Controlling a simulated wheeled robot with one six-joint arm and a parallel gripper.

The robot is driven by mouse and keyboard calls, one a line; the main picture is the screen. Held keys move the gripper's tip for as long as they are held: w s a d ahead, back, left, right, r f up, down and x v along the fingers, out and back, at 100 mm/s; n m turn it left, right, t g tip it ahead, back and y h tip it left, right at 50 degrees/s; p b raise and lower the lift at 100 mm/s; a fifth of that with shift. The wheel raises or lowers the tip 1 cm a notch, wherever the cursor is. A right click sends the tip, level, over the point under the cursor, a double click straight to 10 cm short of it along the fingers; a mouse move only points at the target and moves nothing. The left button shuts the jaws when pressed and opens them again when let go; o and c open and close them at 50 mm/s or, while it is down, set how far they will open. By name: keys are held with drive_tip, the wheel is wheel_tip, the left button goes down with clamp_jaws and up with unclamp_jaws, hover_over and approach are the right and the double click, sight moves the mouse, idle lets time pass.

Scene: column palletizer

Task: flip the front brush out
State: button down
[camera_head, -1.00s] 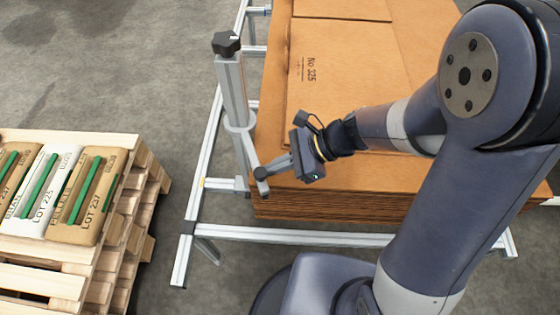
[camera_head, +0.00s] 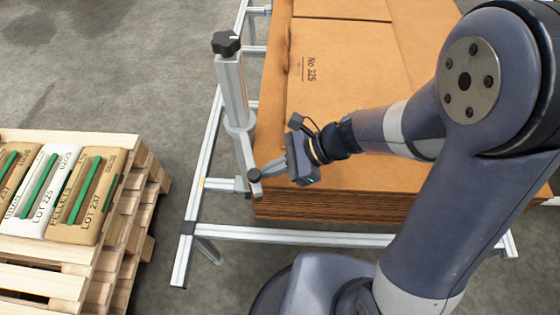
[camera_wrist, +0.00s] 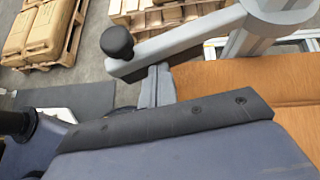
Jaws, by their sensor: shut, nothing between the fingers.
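The front brush (camera_head: 247,157) is a grey bar with a black knob at its end, hinged on an upright grey post (camera_head: 232,92) at the stack's near left corner. In the head view it points toward the front edge. In the wrist view the bar (camera_wrist: 190,38) runs from the post at upper right down to its black knob (camera_wrist: 117,41). My gripper (camera_head: 265,172) is shut and empty, its tips against or very near the bar's stack side, beside the knob. The fingertips (camera_wrist: 158,72) also show just under the bar in the wrist view; exact contact is unclear.
A stack of flat brown cardboard (camera_head: 345,75) lies right of the post, under my arm. An aluminium frame (camera_head: 285,237) surrounds it. A wooden pallet (camera_head: 115,250) with several sacks (camera_head: 85,195) stands at left. Floor between pallet and frame is clear.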

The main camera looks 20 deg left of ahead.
drive_tip(key=shift+s+a, duration=0.6)
drive_tip(key=shift+s, duration=0.3)
idle(0.9)
drive_tip(key=shift+w+d+p, duration=0.25)
drive_tip(key=shift+w+d, duration=0.65)
drive_tip(key=shift+w, duration=0.35)
drive_tip(key=shift+w+d+p, duration=0.3)
drive_tip(key=shift+w+d, duration=0.6)
drive_tip(key=shift+w, duration=0.3)
drive_tip(key=shift+w+d+p, duration=0.25)
drive_tip(key=shift+w+d, duration=0.65)
drive_tip(key=shift+w, duration=0.35)
drive_tip(key=shift+w+d+p, duration=0.3)
drive_tip(key=shift+w+d, duration=0.45)
drive_tip(key=shift+w, duration=0.25)
drive_tip(key=shift+w+d+p, duration=0.25)
drive_tip(key=shift+w+d, duration=0.5)
drive_tip(key=shift+w, duration=0.25)
drive_tip(key=shift+s+a, duration=0.1)
drive_tip(key=shift+s+a+b, duration=0.35)
drive_tip(key=shift+s+a, duration=0.5)
drive_tip(key=shift+s, duration=0.3)
drive_tip(key=shift+s+a+b, duration=0.3)
drive_tip(key=shift+s+a, duration=0.55)
drive_tip(key=shift+s, duration=0.25)
